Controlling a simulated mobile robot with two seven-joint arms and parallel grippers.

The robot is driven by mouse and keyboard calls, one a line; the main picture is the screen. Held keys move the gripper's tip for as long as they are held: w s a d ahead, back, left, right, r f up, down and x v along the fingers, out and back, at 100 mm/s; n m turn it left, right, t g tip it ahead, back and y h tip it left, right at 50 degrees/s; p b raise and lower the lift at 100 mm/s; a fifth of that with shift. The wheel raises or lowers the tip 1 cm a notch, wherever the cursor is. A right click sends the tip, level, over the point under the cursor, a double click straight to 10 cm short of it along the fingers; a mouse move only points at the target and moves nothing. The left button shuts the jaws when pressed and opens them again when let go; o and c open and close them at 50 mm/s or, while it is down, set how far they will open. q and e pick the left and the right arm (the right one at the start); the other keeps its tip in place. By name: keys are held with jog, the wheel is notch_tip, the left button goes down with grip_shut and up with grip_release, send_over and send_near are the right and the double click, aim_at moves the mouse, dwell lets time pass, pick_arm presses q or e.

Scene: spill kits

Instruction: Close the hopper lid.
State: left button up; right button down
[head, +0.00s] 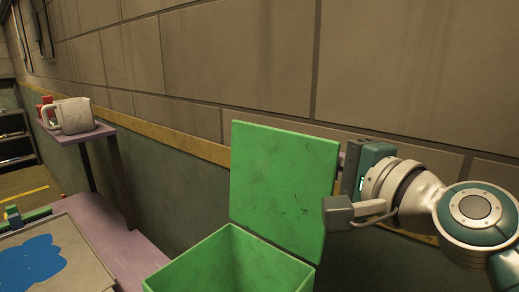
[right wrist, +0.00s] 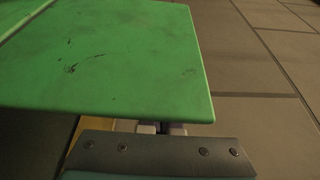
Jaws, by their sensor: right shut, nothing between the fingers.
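The green hopper (head: 225,265) stands at the bottom centre of the head view, its mouth uncovered. Its green lid (head: 283,185) stands open, nearly upright at the hopper's back edge near the wall. The lid also fills much of the right wrist view (right wrist: 110,60). My right gripper (head: 342,159) is at the lid's right edge, its fingertips partly hidden behind the lid. The shut fingers (right wrist: 161,128) show just under the lid's edge in the right wrist view; I cannot tell whether they touch it. My left gripper is out of view.
A block wall (head: 400,60) runs close behind the lid. At left, a purple shelf (head: 75,135) carries a whitish jug (head: 73,115). Below is a purple bench (head: 120,245) with a tray (head: 85,262) holding a blue patch (head: 30,262).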

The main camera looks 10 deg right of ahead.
jog(key=shift+s+a+r+n+b, duration=0.15)
jog(key=shift+s+a+n+b, duration=0.35)
jog(key=shift+a+n, duration=0.1)
jog(key=s+a+f+n+y+b, duration=0.4)
jog(key=a+n+b, duration=0.3)
jog(key=n, duration=0.4)
jog(key=s+a+f+n+y+b, duration=0.5)
jog(key=s+a+f+n+b, duration=0.1)
jog(key=n, duration=0.5)
jog(key=shift+s+a+t+b, duration=0.3)
jog(key=shift+s+a+b, duration=0.3)
jog(key=shift+b, duration=0.45)
jog(key=shift+f, duration=0.2)
